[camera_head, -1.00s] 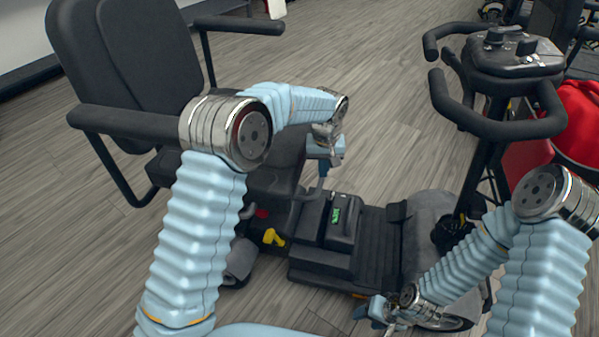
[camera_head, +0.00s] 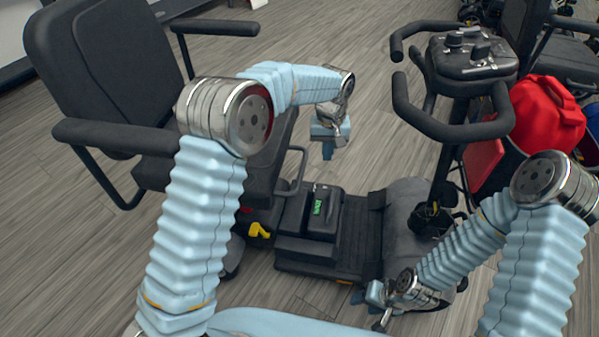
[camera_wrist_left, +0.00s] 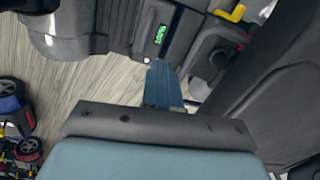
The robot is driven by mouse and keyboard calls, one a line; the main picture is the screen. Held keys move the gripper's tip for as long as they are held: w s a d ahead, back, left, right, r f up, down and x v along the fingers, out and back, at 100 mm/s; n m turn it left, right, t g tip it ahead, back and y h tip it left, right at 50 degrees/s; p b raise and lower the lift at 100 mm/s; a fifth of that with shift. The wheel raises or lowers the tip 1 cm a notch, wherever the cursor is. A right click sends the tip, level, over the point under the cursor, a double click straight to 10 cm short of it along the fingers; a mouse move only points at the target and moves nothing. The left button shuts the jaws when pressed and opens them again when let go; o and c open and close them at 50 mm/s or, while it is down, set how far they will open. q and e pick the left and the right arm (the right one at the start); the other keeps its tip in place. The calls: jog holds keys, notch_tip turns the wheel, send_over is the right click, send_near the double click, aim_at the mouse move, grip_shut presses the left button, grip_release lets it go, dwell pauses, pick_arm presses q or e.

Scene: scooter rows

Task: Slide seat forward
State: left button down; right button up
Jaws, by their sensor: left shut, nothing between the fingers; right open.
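The scooter's black seat (camera_head: 262,168) has a tall backrest (camera_head: 105,75) and two armrests. My left arm hides part of the seat. A thin looped bar (camera_head: 301,160) sticks out at the seat's front edge. My left gripper (camera_head: 328,151) is shut and empty, in front of the seat and apart from the bar in the picture. In the left wrist view its blue fingers (camera_wrist_left: 162,82) are together, with the seat's dark side (camera_wrist_left: 280,105) at the right. My right gripper (camera_head: 379,320) is open and low, beside the scooter's front wheel.
A yellow lever (camera_head: 259,230) sits below the seat. A black box with a green display (camera_head: 317,207) stands on the footwell. The tiller with handlebars (camera_head: 470,60) rises at the right. A red bag (camera_head: 545,112) and other scooters are behind it. Wooden floor lies beyond the seat.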

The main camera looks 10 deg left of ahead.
pick_arm(q)
jog(key=shift+r, duration=2.2)
